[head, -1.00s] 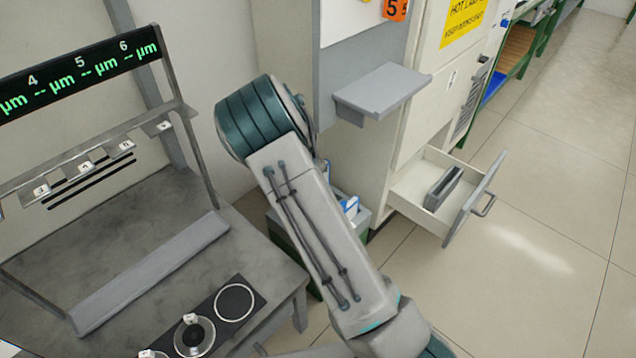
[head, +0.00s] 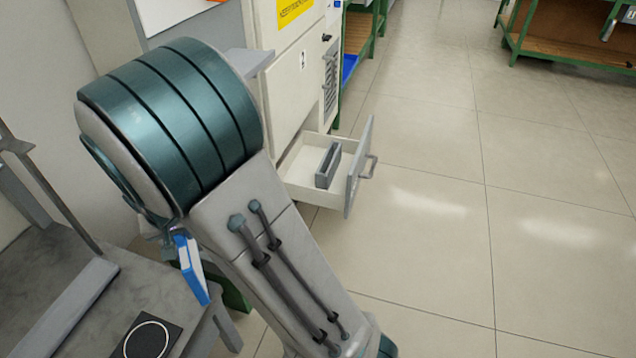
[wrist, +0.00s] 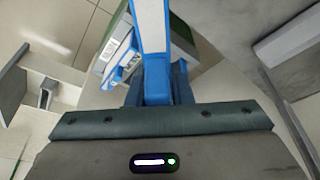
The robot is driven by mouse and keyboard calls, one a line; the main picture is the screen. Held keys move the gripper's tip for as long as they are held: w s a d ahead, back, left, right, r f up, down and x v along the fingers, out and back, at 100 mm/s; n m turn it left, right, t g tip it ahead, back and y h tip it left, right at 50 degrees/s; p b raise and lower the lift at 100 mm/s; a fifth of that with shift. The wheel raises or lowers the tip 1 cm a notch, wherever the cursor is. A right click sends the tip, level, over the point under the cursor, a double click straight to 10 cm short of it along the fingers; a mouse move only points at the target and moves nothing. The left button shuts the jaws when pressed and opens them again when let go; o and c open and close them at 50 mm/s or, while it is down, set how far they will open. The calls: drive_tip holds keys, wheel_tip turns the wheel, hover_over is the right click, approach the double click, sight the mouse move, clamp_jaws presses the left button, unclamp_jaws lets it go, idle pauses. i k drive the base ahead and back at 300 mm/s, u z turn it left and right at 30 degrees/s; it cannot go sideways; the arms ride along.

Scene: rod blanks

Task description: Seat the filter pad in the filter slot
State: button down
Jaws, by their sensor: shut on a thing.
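The filter pad, a flat white piece with a blue frame (head: 193,270), hangs below my arm in the head view. In the wrist view the filter pad (wrist: 151,28) stands out from between my jaws, and my gripper (wrist: 157,85) is shut on its blue end. In the head view the jaws are mostly hidden behind my arm. A grey slotted block (head: 328,165), which looks like the filter slot, sits in an open drawer (head: 343,145) of the white cabinet. The pad is apart from it, to its left in the head view.
A bin (wrist: 183,38) with more blue and white pieces (wrist: 118,62) lies below the pad in the wrist view. The grey workbench (head: 75,290) stands at left. A grey shelf (head: 248,62) juts from the cabinet above the drawer. The tiled floor (head: 440,240) at right is clear.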

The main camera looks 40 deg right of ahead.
sight(331, 152)
drive_tip(key=k, duration=0.35)
drive_tip(key=z, duration=2.7)
drive_tip(key=i, duration=2.3)
drive_tip(key=u, duration=2.8)
drive_tip(key=i, duration=0.65)
